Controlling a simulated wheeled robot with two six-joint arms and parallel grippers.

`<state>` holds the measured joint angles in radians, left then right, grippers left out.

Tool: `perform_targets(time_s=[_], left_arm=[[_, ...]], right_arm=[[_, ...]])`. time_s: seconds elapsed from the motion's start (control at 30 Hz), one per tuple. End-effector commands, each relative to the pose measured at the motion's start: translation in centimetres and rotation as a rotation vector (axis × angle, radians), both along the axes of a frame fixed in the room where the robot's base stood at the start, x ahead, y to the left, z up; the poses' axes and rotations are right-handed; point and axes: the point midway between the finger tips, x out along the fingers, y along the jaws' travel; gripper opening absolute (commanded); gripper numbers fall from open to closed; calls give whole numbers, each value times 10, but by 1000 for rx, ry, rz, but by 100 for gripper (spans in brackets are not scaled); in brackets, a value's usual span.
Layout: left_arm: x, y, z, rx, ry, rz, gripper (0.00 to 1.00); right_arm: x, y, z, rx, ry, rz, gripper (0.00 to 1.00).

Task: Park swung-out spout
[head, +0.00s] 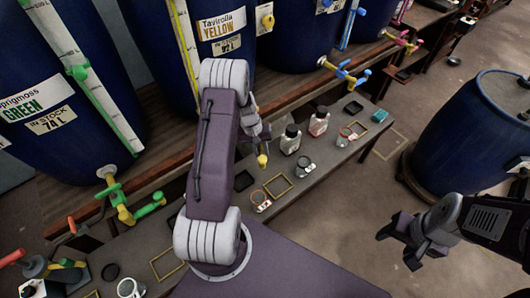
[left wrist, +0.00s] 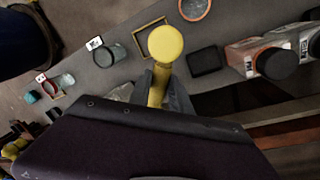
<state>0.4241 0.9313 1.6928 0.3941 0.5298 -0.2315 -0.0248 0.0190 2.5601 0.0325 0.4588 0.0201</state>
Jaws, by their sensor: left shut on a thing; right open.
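The yellow spout (head: 262,160) stands out over the bench in front of the blue vat labelled Tavirolla YELLOW (head: 245,45). In the left wrist view the yellow spout (left wrist: 166,45) shows a round yellow end and a short stem between my fingers. My left gripper (head: 256,134) is shut on this spout; my purple arm hides the spout's root and part of the vat. In the left wrist view my left gripper (left wrist: 160,88) is partly hidden behind my own wrist. My right gripper (head: 400,242) is open and empty at the right, over the floor, away from the vats.
A green spout (head: 125,213) juts out at left and a blue spout (head: 346,73) at right. A blue drum (head: 470,125) stands on the floor at right.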

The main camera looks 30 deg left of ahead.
Motion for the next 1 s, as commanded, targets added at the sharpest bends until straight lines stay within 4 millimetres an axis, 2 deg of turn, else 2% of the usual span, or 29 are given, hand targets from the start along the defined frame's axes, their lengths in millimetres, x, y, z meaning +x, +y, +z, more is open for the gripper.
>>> perform_targets(time_s=[0.2, 0.6, 1.0], left_arm=[[-4, 14, 0, 2, -4, -201, 0], [-6, 36, 1, 2, -2, -553, 0], [-3, 50, 1, 3, -2, -762, 0]], right_arm=[[0, 0, -8, 0, 0, 0, 59], [0, 0, -11, 0, 0, 0, 59], [0, 0, -11, 0, 0, 0, 59]])
